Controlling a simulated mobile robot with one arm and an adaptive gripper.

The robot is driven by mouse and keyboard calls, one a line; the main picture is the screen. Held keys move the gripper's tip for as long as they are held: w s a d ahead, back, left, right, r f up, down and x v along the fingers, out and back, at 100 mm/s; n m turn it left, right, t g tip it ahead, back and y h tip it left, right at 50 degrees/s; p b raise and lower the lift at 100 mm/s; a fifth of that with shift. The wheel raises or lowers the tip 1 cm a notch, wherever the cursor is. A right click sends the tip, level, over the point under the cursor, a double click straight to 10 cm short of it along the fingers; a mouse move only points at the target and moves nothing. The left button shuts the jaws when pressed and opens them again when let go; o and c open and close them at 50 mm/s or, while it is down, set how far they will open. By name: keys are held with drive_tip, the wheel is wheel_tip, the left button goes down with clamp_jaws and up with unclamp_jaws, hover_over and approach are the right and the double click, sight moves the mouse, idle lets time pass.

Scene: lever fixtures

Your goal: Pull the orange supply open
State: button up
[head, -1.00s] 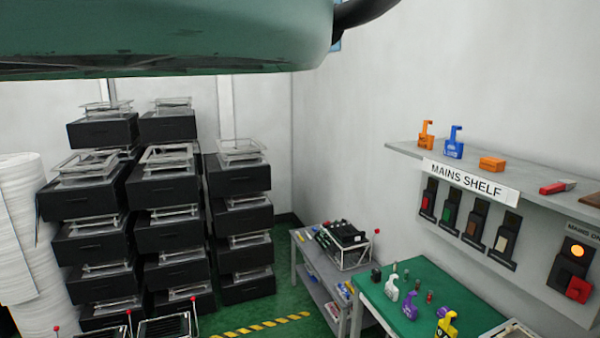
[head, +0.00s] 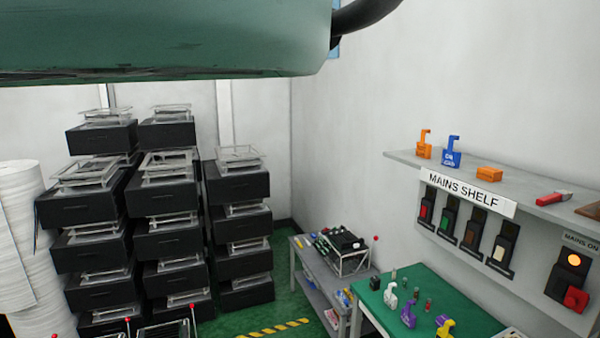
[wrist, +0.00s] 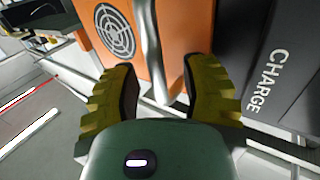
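The orange supply (wrist: 124,44) fills the upper middle of the wrist view as an orange housing with a round grey fan grille. A long silver lever (wrist: 150,50) runs down its front. My gripper (wrist: 158,74) is open, with one yellow-green finger on each side of the lever's lower part. Gaps show between the lever and both fingers, and I see no contact. I cannot make out the supply in the head view.
A dark panel marked CHARGE (wrist: 268,75) stands right of the supply. In the head view, the mains shelf (head: 405,159) holds orange and blue lockout pieces. A green-topped table (head: 440,300) with small items stands below. Black stacked boxes (head: 165,195) fill the left.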

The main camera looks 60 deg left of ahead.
clamp_jaws()
drive_tip(key=shift+s+f+b, duration=0.1)
drive_tip(key=shift+f+b, duration=0.1)
drive_tip(key=shift+b, duration=0.65)
